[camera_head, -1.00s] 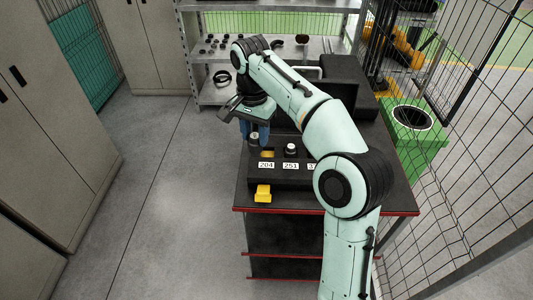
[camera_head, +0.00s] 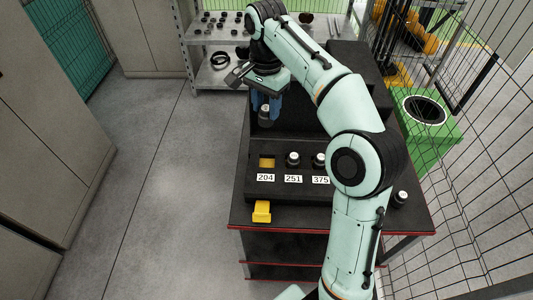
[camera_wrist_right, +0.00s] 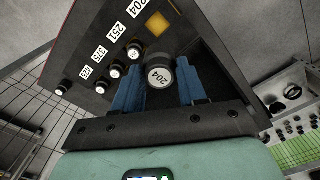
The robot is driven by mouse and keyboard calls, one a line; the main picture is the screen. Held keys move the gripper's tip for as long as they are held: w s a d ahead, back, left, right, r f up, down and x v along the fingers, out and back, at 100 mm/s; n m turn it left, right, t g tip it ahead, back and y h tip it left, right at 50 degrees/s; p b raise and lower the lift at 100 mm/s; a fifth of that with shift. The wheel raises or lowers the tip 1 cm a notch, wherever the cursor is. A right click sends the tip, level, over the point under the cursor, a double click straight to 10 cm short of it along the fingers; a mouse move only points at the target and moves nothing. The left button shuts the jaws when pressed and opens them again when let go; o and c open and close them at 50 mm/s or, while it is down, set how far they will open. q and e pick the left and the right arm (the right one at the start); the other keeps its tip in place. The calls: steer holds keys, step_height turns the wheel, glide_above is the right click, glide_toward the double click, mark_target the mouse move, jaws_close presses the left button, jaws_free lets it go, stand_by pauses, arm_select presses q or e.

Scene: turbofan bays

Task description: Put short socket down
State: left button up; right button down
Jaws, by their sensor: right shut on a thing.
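My right gripper (camera_head: 266,102) has blue fingers shut on the short socket (camera_head: 265,114), a small silver-and-black cylinder held above the dark table behind the rack. In the right wrist view the socket (camera_wrist_right: 159,76) shows its end face marked 204 between the two fingers of the gripper (camera_wrist_right: 160,92). The black rack (camera_head: 288,183) has labels 204, 251 and 375 in the head view. The yellow-lined slot (camera_head: 267,163) behind label 204 is empty. Sockets stand behind 251 (camera_head: 293,159) and 375 (camera_head: 319,160). My left gripper is not in view.
A yellow block (camera_head: 262,211) sits at the table's front left, before the rack. Another socket (camera_head: 400,198) stands at the table's right. A shelf (camera_head: 222,40) with small parts is behind. A green bin (camera_head: 428,115) and wire fence are on the right. Floor on the left is clear.

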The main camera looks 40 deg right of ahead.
mark_target(269, 125)
steer(key=f, duration=0.2)
steer(key=f+b, duration=0.1)
steer(key=f, duration=0.2)
steer(key=s+f+b, duration=0.1)
steer(key=f, duration=0.2)
steer(key=shift+s+f, duration=0.1)
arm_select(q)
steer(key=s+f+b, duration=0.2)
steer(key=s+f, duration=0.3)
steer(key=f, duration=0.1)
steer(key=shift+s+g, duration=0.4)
arm_select(e)
steer(key=shift+w+f, duration=0.2)
steer(key=shift+f, duration=2.1)
steer(key=shift+w+f, duration=0.15)
steer(key=shift+f, duration=2.15)
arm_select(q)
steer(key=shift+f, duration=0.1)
arm_select(e)
steer(key=shift+f, duration=0.2)
steer(key=c, duration=0.6)
jaws_free()
